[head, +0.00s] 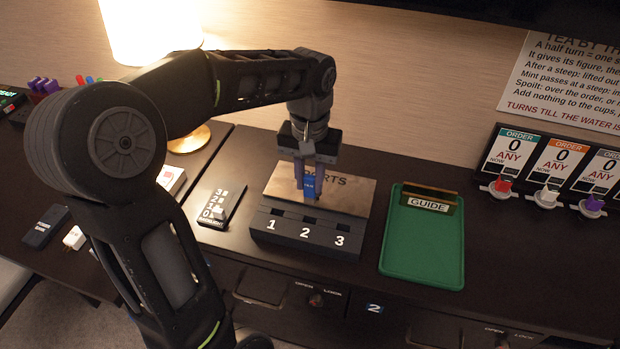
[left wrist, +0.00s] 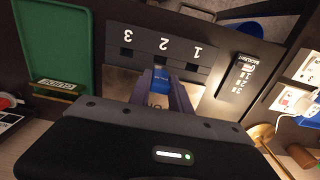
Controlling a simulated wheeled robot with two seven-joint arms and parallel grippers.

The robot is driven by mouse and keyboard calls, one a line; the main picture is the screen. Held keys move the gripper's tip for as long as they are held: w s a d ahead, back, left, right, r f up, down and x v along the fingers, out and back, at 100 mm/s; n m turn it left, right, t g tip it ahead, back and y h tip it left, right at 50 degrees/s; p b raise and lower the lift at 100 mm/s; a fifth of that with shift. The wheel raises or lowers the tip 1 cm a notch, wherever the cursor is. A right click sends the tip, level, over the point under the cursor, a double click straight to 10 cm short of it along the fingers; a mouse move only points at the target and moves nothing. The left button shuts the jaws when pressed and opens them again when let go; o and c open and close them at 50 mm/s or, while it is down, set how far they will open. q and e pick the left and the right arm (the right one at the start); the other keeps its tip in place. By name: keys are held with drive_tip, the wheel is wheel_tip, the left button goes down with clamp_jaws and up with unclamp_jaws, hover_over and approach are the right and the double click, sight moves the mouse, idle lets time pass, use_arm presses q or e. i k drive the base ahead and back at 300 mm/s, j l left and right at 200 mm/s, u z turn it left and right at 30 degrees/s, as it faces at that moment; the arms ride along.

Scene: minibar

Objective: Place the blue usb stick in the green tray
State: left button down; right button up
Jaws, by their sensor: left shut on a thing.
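The blue usb stick (head: 311,188) is upright between the fingers of my left gripper (head: 307,178), which is shut on it. It stands at port 2 of the dark port block (head: 282,238) marked 1, 2, 3. In the left wrist view the stick (left wrist: 161,82) shows between the two fingers (left wrist: 162,86), beside the number 2 port. I cannot tell whether its tip is in the slot or just above it. The green tray (head: 420,245) lies to the right of the block, bare except for a GUIDE sign at its back edge. My right gripper is not in view.
A switch plate with a slider (head: 220,207) lies left of the block. A lamp (head: 150,30) stands at the back left. Order dispensers (head: 510,160) stand at the right. A narrow strip of dark counter separates block and tray.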

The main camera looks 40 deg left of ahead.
sight(424, 244)
drive_tip(key=i+l, duration=0.1)
drive_tip(key=l, duration=0.3)
drive_tip(key=i+l, duration=0.15)
drive_tip(key=l, duration=0.25)
drive_tip(key=i+l, duration=0.1)
drive_tip(key=l, duration=0.3)
